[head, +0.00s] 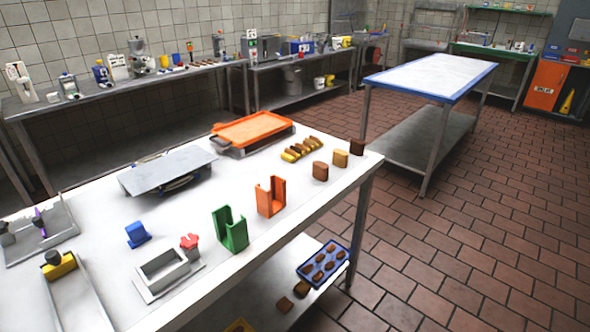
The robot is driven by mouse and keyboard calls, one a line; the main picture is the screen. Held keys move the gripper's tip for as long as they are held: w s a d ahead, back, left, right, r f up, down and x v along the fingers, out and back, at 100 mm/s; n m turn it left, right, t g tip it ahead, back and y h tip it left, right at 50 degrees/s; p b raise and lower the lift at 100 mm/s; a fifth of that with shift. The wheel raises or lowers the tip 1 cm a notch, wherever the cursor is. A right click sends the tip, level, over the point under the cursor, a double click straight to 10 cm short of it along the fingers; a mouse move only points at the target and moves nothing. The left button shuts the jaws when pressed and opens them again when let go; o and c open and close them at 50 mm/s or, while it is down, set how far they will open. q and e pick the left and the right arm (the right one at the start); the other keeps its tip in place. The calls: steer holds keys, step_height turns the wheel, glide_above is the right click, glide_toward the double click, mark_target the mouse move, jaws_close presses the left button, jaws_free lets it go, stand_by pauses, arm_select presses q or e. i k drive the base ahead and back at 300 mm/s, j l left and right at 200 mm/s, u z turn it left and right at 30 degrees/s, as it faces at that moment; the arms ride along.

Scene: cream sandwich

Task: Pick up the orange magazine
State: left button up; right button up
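An orange magazine (271,198), an upright open-fronted holder, stands on the near metal table (325,203) close to its front edge. It looks empty. A similar green magazine (230,230) stands to its left and a little nearer. Neither of my grippers shows in the head view, and nothing is seen touching the orange magazine.
Behind it lies an orange tray (253,129). Brown and tan blocks (320,171) stand to its right. A blue tray (323,264) sits on the lower shelf.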

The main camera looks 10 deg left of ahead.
mark_target(270, 202)
steer(key=i+l+u, duration=0.1)
steer(key=u, duration=0.8)
steer(key=i+l+u, duration=0.1)
steer(key=l+u, duration=1)
steer(key=l, duration=1.45)
steer(key=k+l, duration=0.1)
steer(key=l, duration=0.65)
